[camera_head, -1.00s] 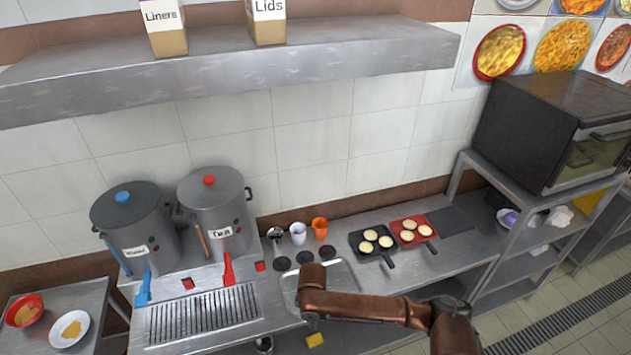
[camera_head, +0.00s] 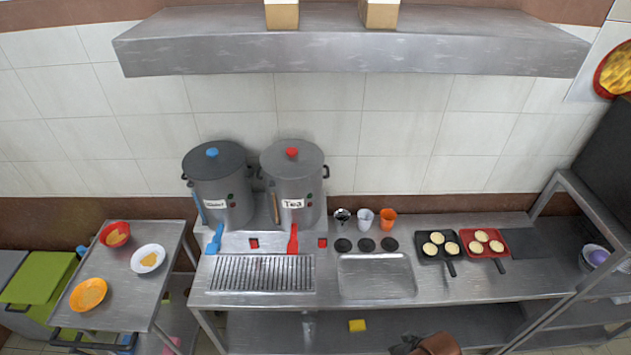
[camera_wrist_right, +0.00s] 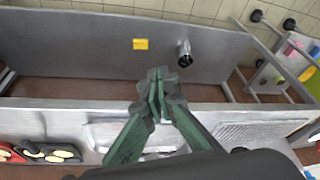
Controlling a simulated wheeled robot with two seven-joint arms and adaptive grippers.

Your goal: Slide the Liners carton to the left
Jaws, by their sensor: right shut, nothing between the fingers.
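The Liners carton (camera_head: 282,15) is the left of two brown and white cartons on the high steel shelf. Only its lower part shows at the top edge of the head view, and its label is cut off. My right gripper (camera_wrist_right: 160,76) is shut and empty in the right wrist view, with the counter and its lower shelf beyond it. In the head view, only a dark and copper part of my right arm shows at the bottom edge, far below the carton. My left gripper is not in view.
The Lids carton (camera_head: 380,14) stands to the right on the same shelf (camera_head: 200,52). The shelf is bare left of the Liners carton. Two stockpots (camera_head: 222,190) stand below, with cups, pans (camera_head: 437,250) and a sink tray (camera_head: 376,277) on the counter.

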